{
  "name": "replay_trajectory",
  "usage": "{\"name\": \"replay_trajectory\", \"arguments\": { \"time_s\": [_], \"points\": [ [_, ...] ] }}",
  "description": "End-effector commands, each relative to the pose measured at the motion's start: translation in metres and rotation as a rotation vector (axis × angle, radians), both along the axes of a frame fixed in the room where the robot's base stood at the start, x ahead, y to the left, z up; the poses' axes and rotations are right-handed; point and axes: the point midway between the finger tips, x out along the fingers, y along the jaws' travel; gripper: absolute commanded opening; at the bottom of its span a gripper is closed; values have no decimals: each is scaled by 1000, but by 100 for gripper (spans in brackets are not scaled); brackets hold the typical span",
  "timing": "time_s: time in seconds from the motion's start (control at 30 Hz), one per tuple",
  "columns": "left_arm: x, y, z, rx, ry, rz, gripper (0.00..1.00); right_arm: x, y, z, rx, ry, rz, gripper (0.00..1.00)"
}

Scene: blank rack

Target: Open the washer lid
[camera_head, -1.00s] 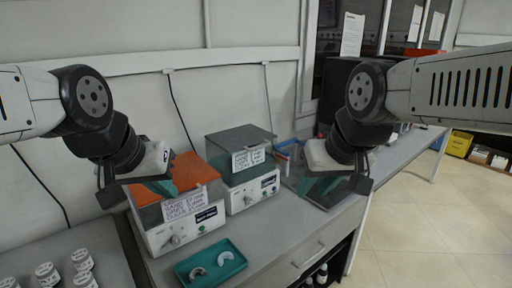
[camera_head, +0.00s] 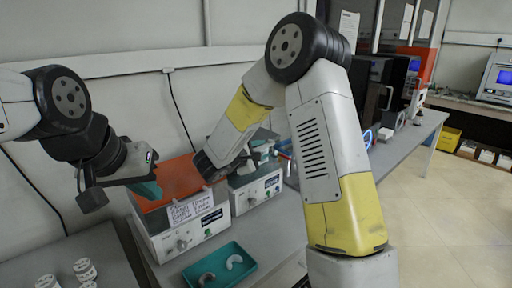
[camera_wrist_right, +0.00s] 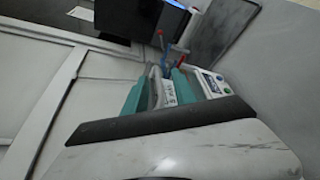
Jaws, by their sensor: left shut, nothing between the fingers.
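Two white box units stand on the bench, and I cannot tell which is the washer. The left unit (camera_head: 180,238) has a flat orange lid (camera_head: 178,177) with a paper label at its front. The right unit (camera_head: 257,190) has a dark green lid, now mostly hidden behind my right arm. My right gripper (camera_head: 264,150) is at the top of this unit. In the right wrist view its teal fingers (camera_wrist_right: 160,92) are apart, with a white label (camera_wrist_right: 169,93) showing between them; contact is unclear. My left gripper (camera_head: 150,190) is shut and empty, beside the orange lid's left edge.
A teal tray (camera_head: 247,267) with two curved pieces lies in front of the units. White-capped jars (camera_head: 84,268) stand at the lower left. A dark boxy device (camera_head: 368,90) stands behind my right arm. The bench continues to the right.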

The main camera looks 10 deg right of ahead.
Motion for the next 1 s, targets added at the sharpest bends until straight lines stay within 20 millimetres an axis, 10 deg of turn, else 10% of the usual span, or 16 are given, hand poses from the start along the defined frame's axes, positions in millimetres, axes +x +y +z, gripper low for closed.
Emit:
{"name": "replay_trajectory", "arguments": {
  "time_s": [1.0],
  "points": [
    [0, 0, 0, 0, 0, 0, 0, 70, -32, -22, -19, -18, 46, 33]
  ]
}}
